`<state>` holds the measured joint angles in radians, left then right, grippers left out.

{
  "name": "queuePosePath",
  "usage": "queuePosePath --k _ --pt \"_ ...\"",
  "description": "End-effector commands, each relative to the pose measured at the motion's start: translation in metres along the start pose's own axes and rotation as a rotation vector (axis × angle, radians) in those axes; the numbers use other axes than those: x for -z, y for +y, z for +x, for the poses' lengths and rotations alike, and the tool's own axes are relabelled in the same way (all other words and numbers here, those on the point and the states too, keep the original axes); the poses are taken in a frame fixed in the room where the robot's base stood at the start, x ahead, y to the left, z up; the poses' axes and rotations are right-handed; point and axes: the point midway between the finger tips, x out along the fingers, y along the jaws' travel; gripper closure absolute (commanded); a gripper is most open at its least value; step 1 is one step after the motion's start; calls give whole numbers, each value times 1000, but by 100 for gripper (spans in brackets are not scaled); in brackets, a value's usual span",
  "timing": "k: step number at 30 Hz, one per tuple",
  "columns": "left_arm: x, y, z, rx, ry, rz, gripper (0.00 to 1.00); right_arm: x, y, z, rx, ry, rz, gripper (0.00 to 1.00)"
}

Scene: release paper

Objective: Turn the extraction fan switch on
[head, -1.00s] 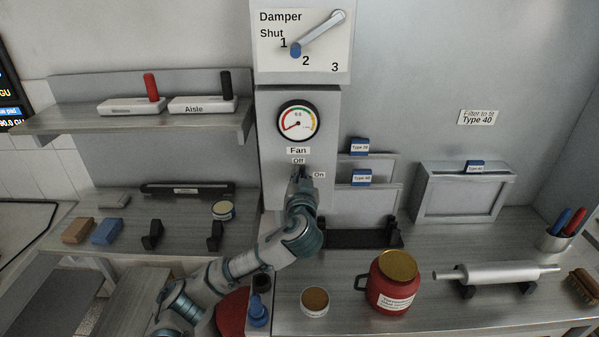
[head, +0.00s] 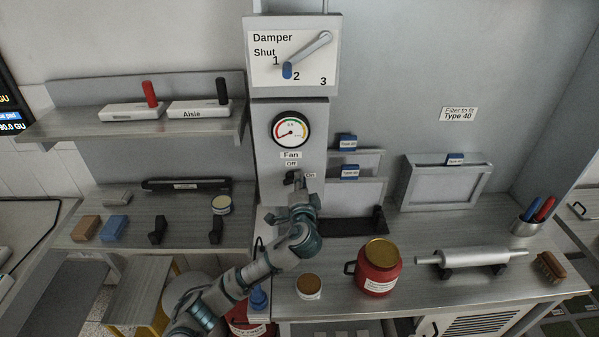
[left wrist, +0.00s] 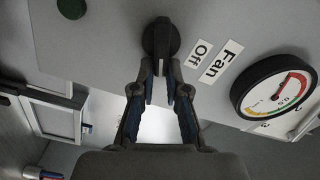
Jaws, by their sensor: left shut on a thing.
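The fan switch (head: 291,178) is a dark rotary knob on the grey column, below the "Fan" and "Off" labels. My left gripper (head: 303,184) is at its right side, just under the "On" label (head: 310,175). In the left wrist view, the gripper (left wrist: 160,72) is shut on the handle of the knob (left wrist: 161,38). The handle points away from "Off" (left wrist: 200,53), towards the side where "On" stands. The "On" label is not visible there. The round gauge (head: 291,131) sits above the switch, its needle low on the left. My right gripper is not in view.
The damper panel (head: 291,55) is above. A red jar (head: 378,270), a small tin (head: 309,287) and a metal roller (head: 470,257) stand on the right bench.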

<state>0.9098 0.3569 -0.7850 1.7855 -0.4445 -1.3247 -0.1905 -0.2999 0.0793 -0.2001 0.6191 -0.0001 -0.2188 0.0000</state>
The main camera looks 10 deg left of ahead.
Motion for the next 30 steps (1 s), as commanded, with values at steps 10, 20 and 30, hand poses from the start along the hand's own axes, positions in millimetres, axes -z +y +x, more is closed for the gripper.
queuePosePath --k 10,20,30 --pt "-3 11 0 -15 -7 258 100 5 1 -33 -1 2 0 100" --pt "-5 15 0 -13 -6 373 100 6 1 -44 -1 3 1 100" --pt "-6 17 0 -14 -6 393 100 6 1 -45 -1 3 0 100"
